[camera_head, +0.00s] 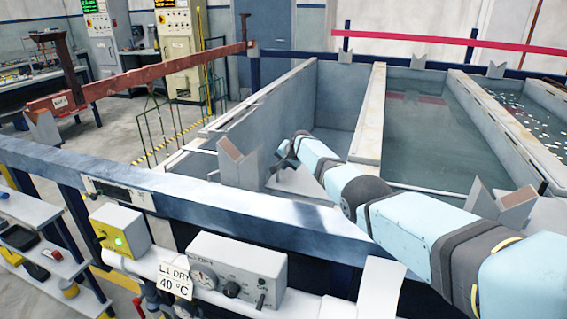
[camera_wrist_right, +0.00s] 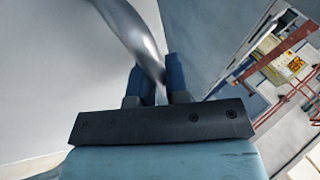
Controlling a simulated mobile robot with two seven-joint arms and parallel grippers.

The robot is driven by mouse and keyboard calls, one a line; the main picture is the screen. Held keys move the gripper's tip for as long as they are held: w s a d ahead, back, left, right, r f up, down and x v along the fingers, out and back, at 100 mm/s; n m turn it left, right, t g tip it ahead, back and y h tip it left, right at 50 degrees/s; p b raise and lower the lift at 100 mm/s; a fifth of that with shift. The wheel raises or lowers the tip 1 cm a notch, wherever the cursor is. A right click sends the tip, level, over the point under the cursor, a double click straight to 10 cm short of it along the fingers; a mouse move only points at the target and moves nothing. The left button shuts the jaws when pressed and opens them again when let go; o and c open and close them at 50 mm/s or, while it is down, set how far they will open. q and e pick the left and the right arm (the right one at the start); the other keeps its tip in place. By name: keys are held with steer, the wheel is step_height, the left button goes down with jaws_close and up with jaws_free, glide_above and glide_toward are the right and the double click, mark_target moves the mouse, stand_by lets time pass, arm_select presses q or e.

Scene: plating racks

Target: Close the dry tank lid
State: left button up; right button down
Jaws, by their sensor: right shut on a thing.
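The dry tank (camera_head: 340,85) is the leftmost grey basin in the head view, and its inside looks bare and dry. I cannot tell for certain which of the grey panels there is its lid. My right arm reaches in from the right, and my right gripper (camera_head: 284,158) is at the tank's near left end. In the right wrist view my right gripper (camera_wrist_right: 160,77) has its two dark blue fingers shut on a curved metal bar handle (camera_wrist_right: 132,30). A large grey panel (camera_wrist_right: 205,40) lies behind it. My left gripper does not show.
Liquid-filled tanks (camera_head: 425,125) lie to the right. A red beam (camera_head: 130,82) spans the left. V-shaped supports (camera_head: 240,165) stand by the tanks.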

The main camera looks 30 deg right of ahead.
steer(key=shift+f, duration=0.25)
steer(key=shift+a+f, duration=0.1)
steer(key=c, duration=1.1)
jaws_free()
steer(key=shift+a, duration=0.1)
steer(key=shift+f, duration=0.1)
steer(key=shift+s+r+p, duration=0.25)
steer(key=shift+r+p, duration=0.25)
steer(key=shift+p+v, duration=0.95)
steer(key=shift+v, duration=0.05)
steer(key=v, duration=1)
steer(key=shift+s+r+p, duration=0.25)
steer(key=shift+r+p, duration=0.05)
steer(key=shift+p, duration=0.1)
